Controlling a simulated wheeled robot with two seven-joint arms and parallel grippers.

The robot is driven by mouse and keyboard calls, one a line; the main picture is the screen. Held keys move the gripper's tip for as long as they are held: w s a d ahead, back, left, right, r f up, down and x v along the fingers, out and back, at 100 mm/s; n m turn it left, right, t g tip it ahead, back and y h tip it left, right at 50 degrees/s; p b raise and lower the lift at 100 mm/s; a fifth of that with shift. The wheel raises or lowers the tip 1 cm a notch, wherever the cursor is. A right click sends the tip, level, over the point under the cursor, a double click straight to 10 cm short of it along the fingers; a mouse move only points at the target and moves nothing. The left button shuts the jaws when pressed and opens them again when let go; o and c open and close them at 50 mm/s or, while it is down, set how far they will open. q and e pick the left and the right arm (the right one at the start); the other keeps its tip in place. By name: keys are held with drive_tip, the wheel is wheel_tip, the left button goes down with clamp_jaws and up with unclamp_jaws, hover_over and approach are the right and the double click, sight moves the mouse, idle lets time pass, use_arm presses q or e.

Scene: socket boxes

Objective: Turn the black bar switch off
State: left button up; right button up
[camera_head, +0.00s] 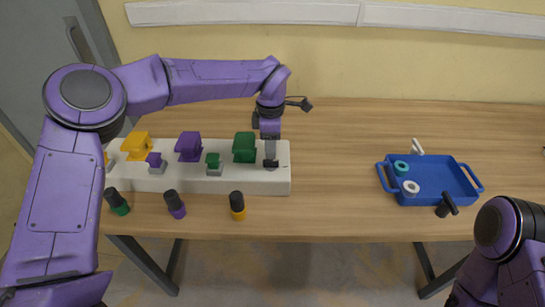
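The white socket box (235,183) lies on the table at the left. The black bar switch (270,163) is a small dark piece at its right end, partly hidden by my gripper. My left gripper (271,152) points down over this end, with its grey fingertips right at the switch. The fingers look close together, but I cannot tell whether they are shut on the switch or touch it. My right arm shows only at the bottom right corner, and its gripper is out of view.
Yellow, purple and green blocks stand on the box, the green one (244,146) closest to my gripper. Black-topped pieces (237,205) stand in front. A blue tray (440,190) with rings (410,188) sits at the right, a black T-shaped piece (446,206) at its front edge. The middle table is clear.

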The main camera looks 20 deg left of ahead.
sight(271, 163)
use_arm(q)
wheel_tip(271, 163, down, 4)
drive_tip(key=shift+s+f+p, duration=0.15)
drive_tip(key=shift+p, duration=0.15)
drive_tip(key=shift+f, duration=0.4)
clamp_jaws()
